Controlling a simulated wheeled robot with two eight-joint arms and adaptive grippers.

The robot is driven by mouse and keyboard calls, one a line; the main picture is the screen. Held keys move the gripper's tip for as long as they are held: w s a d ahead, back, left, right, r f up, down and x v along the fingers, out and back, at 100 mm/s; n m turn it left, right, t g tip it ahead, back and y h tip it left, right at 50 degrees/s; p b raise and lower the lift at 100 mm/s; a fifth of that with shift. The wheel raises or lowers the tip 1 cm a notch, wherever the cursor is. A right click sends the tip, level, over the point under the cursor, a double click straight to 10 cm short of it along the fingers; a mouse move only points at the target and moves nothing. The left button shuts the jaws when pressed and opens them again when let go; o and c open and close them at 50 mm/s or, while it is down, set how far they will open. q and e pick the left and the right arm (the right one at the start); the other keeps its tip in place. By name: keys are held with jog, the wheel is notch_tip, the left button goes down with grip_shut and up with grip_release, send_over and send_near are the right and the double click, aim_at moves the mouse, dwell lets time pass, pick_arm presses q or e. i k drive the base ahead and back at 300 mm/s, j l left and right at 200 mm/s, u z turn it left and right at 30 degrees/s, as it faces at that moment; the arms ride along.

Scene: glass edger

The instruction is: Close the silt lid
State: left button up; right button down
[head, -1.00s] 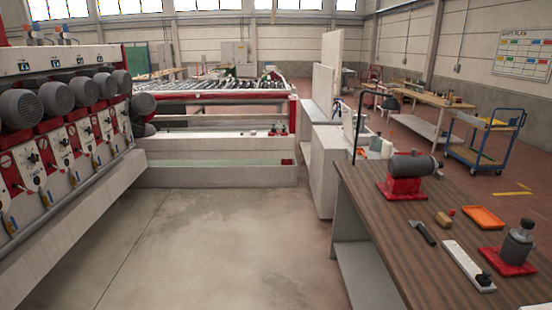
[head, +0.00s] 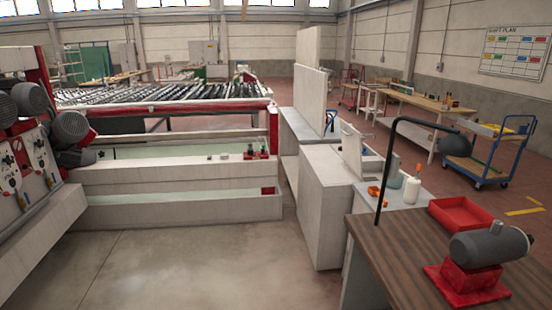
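A pale panel (head: 353,150) stands raised at the top of a low light-grey unit (head: 325,200) right of centre. It looks like an open lid, but I cannot tell for sure that it is the silt lid. The inside of the unit is hidden from here. Neither of my grippers is in view.
A wooden bench (head: 395,250) at the right front holds a red tray (head: 466,214) and a grey motor on a red base (head: 487,255). A white bottle (head: 411,190) stands behind it. The edging machine (head: 30,190) lines the left. The concrete floor (head: 190,265) between is clear.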

aim_at(351, 143)
jog(key=i+z, duration=0.25)
jog(key=i, duration=0.2)
jog(key=i+z, duration=0.2)
jog(key=i, duration=0.25)
jog(key=i+j+z, duration=0.25)
jog(key=i, duration=0.15)
jog(key=i+j+z, duration=0.2)
jog(key=i, duration=0.25)
jog(key=i+j+z, duration=0.1)
jog(key=z, duration=0.8)
jog(key=i+j, duration=0.05)
